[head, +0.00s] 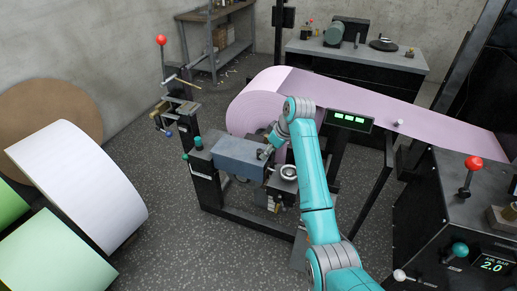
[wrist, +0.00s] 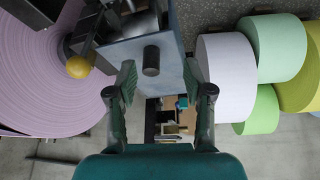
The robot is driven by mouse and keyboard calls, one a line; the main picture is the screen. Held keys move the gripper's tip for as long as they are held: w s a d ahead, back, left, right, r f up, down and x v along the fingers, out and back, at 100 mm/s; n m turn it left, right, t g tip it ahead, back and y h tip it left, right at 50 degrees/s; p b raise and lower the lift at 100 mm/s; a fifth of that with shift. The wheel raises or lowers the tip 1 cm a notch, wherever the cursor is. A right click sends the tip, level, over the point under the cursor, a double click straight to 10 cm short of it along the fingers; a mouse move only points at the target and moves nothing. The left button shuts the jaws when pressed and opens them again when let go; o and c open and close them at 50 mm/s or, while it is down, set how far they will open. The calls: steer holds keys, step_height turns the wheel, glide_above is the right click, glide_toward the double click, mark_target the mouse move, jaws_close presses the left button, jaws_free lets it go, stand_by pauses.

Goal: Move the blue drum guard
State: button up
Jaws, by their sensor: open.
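The blue drum guard (head: 240,158) is a blue-grey box-like cover on the black stand, in front of the pink roll in the head view. In the wrist view its blue-grey panel (wrist: 180,35) fills the upper middle, with a dark round knob (wrist: 151,61) sticking out. My gripper (head: 266,152) is at the right end of the guard. In the wrist view my gripper (wrist: 158,82) is open, one finger to each side of the knob. I cannot tell whether the fingers touch anything.
The large pink roll (head: 258,108) stands behind the guard, its web running right. A handwheel (head: 288,172) is close to the gripper. A yellow ball knob (wrist: 78,67) is left of the fingers. White (head: 75,180) and green rolls lie left; open floor is between.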

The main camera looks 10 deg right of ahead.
mark_target(260, 150)
step_height(260, 150, up, 5)
steer(key=w, duration=0.2)
steer(key=shift+n+g, duration=0.4)
steer(key=x, duration=1)
steer(key=shift+w+d+f, duration=0.15)
steer(key=shift+w, duration=0.1)
jaws_close()
